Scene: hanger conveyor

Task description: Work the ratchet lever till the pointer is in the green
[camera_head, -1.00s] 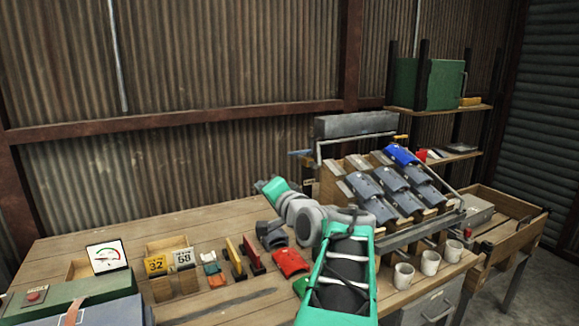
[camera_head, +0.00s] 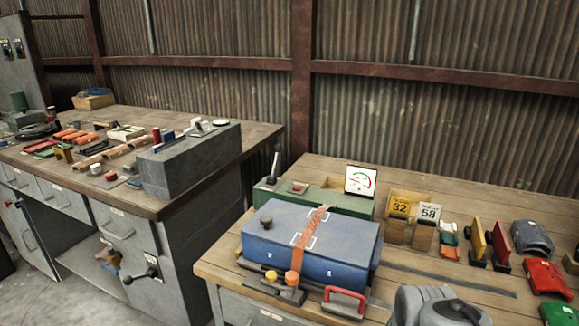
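A white square gauge (camera_head: 361,181) with a coloured arc of green and red stands at the right end of a long green box (camera_head: 330,199) on the right-hand bench. The pointer is too small to read against the arc. An upright dark lever with a pale shaft (camera_head: 275,166) rises from the box's left end, and a red button (camera_head: 299,187) sits between lever and gauge. The lower front of the green box is hidden by a blue case. My gripper is not in view; only a grey part of my arm shows at the bottom right, apart from the lever.
The blue case (camera_head: 290,262) with an orange strap lies in front of the green box. Number cards (camera_head: 400,206) and coloured parts stand to the right. A grey block (camera_head: 190,160) sits on the left bench, across a gap.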

